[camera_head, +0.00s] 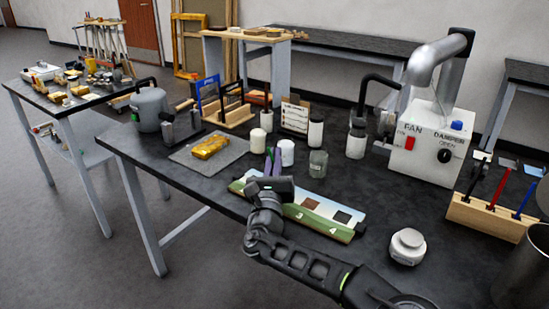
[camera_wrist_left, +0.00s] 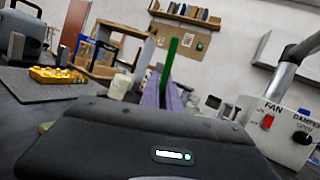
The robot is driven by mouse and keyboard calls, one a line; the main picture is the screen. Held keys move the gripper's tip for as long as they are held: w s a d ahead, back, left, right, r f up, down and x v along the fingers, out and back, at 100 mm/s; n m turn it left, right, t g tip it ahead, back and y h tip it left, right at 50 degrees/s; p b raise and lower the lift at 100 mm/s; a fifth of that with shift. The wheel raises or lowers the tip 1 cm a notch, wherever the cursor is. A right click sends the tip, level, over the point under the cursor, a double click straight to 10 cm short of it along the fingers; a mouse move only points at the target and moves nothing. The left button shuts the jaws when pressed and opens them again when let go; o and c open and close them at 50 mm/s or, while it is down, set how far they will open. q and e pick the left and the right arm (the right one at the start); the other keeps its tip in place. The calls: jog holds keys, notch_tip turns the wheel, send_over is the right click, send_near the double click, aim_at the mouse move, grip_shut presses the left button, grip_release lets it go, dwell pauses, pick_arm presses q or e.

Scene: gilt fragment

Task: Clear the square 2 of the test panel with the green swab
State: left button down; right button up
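The test panel (camera_head: 345,234) is a long painted board with a green and pale landscape, lying near the front of the black bench. Two dark squares show on it, a reddish brown one (camera_head: 311,203) and a darker one (camera_head: 342,217). My left gripper (camera_head: 273,161) has purple fingers that reach past the panel's back edge. In the left wrist view the green swab (camera_wrist_left: 170,55) stands up from between these close-set fingers (camera_wrist_left: 163,93). Its tip is hard to make out. My right gripper is out of view.
A gilt piece (camera_head: 210,147) lies on a grey mat behind left. Jars, including a glass one (camera_head: 318,164), stand just behind the panel. A white lidded pot (camera_head: 407,247) is at right. The white fan box (camera_head: 428,145) and wooden tool rack (camera_head: 490,217) stand farther right.

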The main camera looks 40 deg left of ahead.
pick_arm(q)
jog(key=shift+f+b, duration=0.4)
jog(key=shift+f, duration=0.05)
dwell(0.7)
jog(key=shift+d, duration=0.1)
jog(key=shift+d+f, duration=0.1)
jog(key=shift+d, duration=1.1)
jog(key=shift+a, duration=0.1)
jog(key=shift+a, duration=1.2)
jog(key=shift+d, duration=1.3)
